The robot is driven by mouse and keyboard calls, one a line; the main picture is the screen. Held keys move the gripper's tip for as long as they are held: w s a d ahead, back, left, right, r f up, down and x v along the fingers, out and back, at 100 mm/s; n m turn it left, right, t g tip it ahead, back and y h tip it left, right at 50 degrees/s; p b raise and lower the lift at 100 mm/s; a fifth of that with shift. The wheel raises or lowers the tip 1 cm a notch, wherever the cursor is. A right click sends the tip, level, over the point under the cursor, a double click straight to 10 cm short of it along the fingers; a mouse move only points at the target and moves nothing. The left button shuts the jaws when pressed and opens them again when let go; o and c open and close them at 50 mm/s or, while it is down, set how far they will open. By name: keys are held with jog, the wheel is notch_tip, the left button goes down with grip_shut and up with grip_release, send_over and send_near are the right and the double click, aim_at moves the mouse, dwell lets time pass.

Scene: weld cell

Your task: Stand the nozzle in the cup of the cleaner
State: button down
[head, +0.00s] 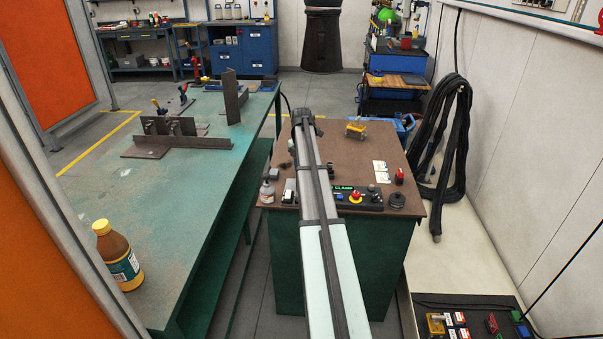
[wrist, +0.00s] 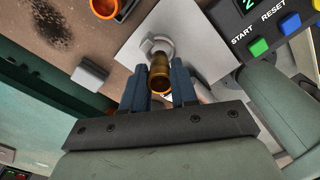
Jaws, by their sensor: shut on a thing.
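In the wrist view the brass nozzle (wrist: 159,76) is between the two dark blue fingers of my gripper (wrist: 164,66), which is shut on it. Its open, orange-lit end faces the camera. Its far end points at a grey ring-shaped holder (wrist: 157,47) on a pale metal plate (wrist: 203,42); this looks like the cup of the cleaner. The nozzle overlaps the ring in this view, and I cannot tell whether it is inside or just above it. In the head view my arm hides the nozzle and the fingers.
A control box (wrist: 274,24) with start and reset buttons is close on the right. An orange-rimmed container (wrist: 104,8) and a grey block (wrist: 89,75) are to the left. In the head view the brown cabinet top (head: 345,150) also holds a yellow-handled item (head: 355,130).

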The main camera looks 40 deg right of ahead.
jog(key=shift+f, duration=1.25)
jog(key=shift+f, duration=0.15)
jog(key=shift+f, duration=0.3)
jog(key=shift+s+a+f, duration=0.1)
jog(key=shift+s+f, duration=0.05)
jog(key=shift+f, duration=0.05)
jog(key=c, duration=0.9)
grip_release()
jog(key=shift+w+r, duration=0.1)
jog(key=shift+w, duration=0.1)
jog(key=shift+r, duration=0.2)
notch_tip(320, 180, up, 13)
jog(key=shift+f, duration=0.15)
